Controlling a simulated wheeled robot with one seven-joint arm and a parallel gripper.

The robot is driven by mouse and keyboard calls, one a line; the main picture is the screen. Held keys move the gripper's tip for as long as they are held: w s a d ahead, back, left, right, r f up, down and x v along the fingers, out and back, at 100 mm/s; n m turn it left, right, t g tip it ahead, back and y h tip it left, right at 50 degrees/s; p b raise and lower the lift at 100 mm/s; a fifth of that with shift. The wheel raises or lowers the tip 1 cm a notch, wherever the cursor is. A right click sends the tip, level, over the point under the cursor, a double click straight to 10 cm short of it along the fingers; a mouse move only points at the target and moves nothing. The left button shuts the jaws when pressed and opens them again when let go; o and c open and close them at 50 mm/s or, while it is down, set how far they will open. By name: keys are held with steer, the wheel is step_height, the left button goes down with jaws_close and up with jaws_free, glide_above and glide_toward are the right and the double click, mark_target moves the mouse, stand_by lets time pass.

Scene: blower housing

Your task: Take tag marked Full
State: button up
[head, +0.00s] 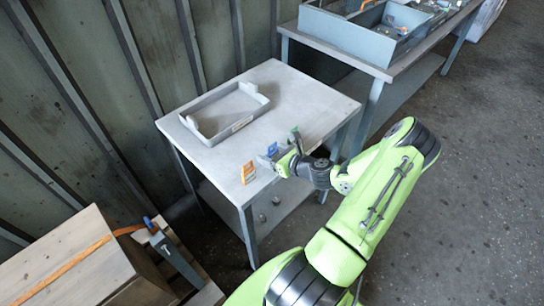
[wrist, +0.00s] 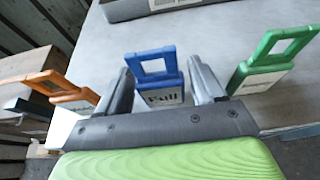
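The blue tag (wrist: 162,97) has a loop handle and a pale label reading "Full". It stands between the two fingers of my gripper (wrist: 160,70) in the wrist view. The fingers are apart, one on each side of the tag, with narrow gaps showing. In the head view the blue tag (head: 272,149) is at the table's front edge, partly hidden by my gripper (head: 268,159). An orange tag (wrist: 62,87) stands to the left and a green tag (wrist: 268,68) to the right. Their label words are not readable.
The tags stand on a small grey table (head: 290,95). A shallow grey tray (head: 213,97) with a label sits behind them. A workbench (head: 350,58) with bins is at the back right. Wooden boxes (head: 75,262) stand at the lower left.

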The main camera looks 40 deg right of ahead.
steer(key=c, duration=0.7)
